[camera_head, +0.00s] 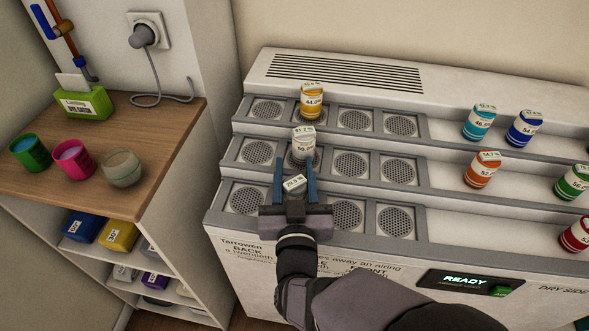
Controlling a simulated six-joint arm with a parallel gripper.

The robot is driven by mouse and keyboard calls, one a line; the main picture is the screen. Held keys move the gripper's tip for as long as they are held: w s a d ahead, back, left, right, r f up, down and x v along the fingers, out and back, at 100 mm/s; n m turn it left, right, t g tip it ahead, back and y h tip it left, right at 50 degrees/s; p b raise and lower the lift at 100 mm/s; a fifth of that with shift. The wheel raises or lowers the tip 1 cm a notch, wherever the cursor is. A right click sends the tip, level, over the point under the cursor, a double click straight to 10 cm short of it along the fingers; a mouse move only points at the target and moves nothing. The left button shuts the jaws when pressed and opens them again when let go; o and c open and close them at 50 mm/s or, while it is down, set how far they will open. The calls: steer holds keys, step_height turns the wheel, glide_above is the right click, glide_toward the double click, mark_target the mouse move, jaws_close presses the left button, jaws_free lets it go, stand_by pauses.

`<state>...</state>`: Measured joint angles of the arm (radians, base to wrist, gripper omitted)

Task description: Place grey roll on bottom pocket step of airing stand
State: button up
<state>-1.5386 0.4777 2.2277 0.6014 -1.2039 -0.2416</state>
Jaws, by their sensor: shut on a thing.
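My gripper (295,168) reaches over the front of the airing stand (338,190), its two blue fingers pointing away from me. It is shut on a grey roll (292,187) with a white top tag. The held roll is at the second pocket from the left of the bottom step; the gripper body hides its lower part, so I cannot tell whether it touches the step. The other bottom-step pockets in view, the first (246,198), third (346,215) and fourth (397,221), are empty.
A pale grey-white roll (303,147) stands just behind, on the middle step. A yellow roll (312,103) stands on the top step. Several coloured rolls stand on the right side. A wooden counter (165,135) at left holds three cups and a green box (82,103).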

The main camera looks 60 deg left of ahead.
mark_target(295, 196)
steer(key=shift+f, duration=0.15)
steer(key=o, duration=1.1)
steer(key=shift+r, duration=0.3)
steer(key=p+v, duration=0.1)
steer(key=v, duration=0.8)
steer(key=shift+s+d+r, duration=0.1)
steer(key=shift+s+d, duration=0.15)
steer(key=shift+d, duration=0.05)
steer(key=shift+p+v, duration=1.15)
steer(key=shift+p, duration=0.25)
steer(key=shift+f, duration=0.25)
